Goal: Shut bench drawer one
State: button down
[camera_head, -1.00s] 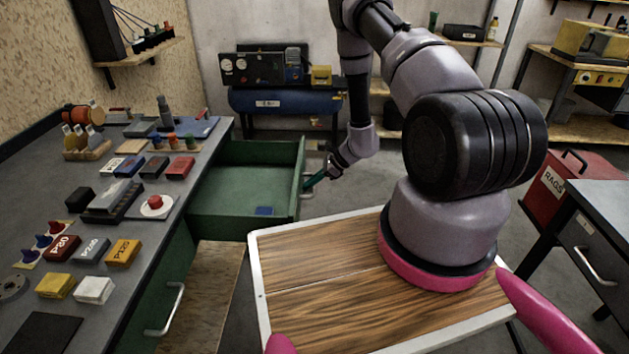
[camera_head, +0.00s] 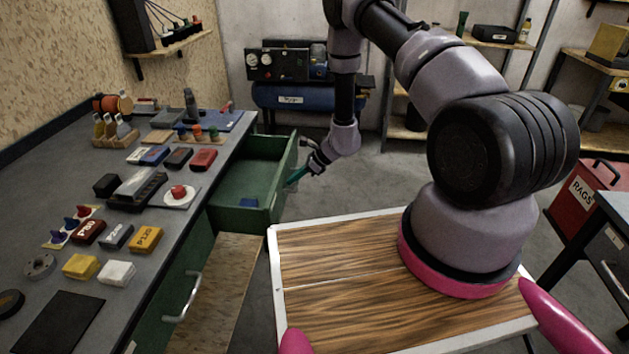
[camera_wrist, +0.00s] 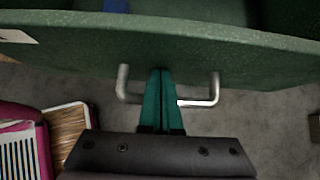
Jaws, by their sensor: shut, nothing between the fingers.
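The green bench drawer (camera_head: 247,172) stands partly open, sticking out to the right from under the grey workbench (camera_head: 85,200). A blue item (camera_head: 249,203) lies inside it. In the wrist view the drawer front (camera_wrist: 220,45) spans the top, with its metal bar handle (camera_wrist: 201,101) below. My gripper (camera_head: 296,176) is at the outer side of the drawer front. Its teal fingers (camera_wrist: 161,84) are together and empty, between the two ends of the handle, with their tips at the drawer front. Whether the tips touch the front I cannot tell.
A second drawer front with a metal handle (camera_head: 182,299) is nearer on the bench, beside a wooden board (camera_head: 222,290). A blue compressor (camera_head: 300,98) stands by the back wall. A red rags bin (camera_head: 583,200) stands at right. Grey floor is clear beyond my base.

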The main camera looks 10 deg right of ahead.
send_over(245, 190)
jog(key=shift+s+d, duration=0.2)
jog(key=shift+d, duration=0.05)
jog(key=shift+w+a, duration=0.1)
jog(key=shift+a, duration=0.25)
